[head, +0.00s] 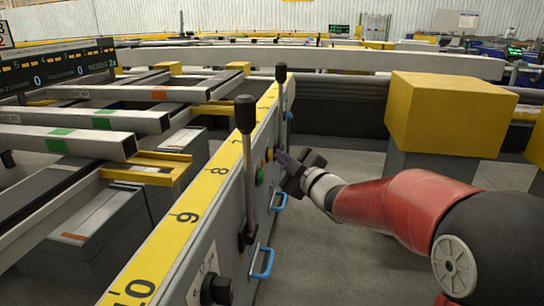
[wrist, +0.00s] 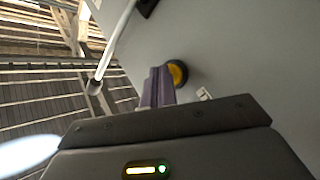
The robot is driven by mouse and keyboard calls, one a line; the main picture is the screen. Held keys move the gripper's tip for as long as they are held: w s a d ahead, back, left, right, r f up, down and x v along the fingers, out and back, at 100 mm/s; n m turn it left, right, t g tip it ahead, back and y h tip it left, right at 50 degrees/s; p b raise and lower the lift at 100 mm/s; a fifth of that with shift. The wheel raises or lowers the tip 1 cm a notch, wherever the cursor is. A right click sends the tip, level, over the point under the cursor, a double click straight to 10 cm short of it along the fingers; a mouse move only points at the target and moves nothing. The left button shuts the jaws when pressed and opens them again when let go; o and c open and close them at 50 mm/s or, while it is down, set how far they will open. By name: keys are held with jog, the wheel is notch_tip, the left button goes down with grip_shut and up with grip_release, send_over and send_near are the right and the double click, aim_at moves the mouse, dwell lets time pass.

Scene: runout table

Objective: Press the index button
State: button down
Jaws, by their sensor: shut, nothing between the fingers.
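A yellow button (head: 269,154) sits on the grey side panel below the yellow numbered rail. In the wrist view the yellow button (wrist: 179,74) has a dark collar and stands just right of the fingertips. A green button (head: 259,177) is on the same panel, nearer the camera. I cannot read which of them is labelled index. My gripper (head: 279,156) is shut and empty, its fingers pointing at the panel by the yellow button. The shut fingers also show in the wrist view (wrist: 158,80). I cannot tell whether they touch the button.
Black-knobbed levers (head: 245,130) and (head: 281,85) rise along the panel. Blue handles (head: 264,262) and (head: 280,196) stick out low on it. A small white label (wrist: 204,94) is beside the button. A yellow block (head: 440,112) stands right, behind my arm. Floor right of the panel is clear.

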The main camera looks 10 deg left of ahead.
jog(key=shift+a, duration=0.3)
dwell(0.5)
jog(key=shift+d, duration=0.9)
jog(key=shift+s+d, duration=0.15)
jog(key=shift+d, duration=2.35)
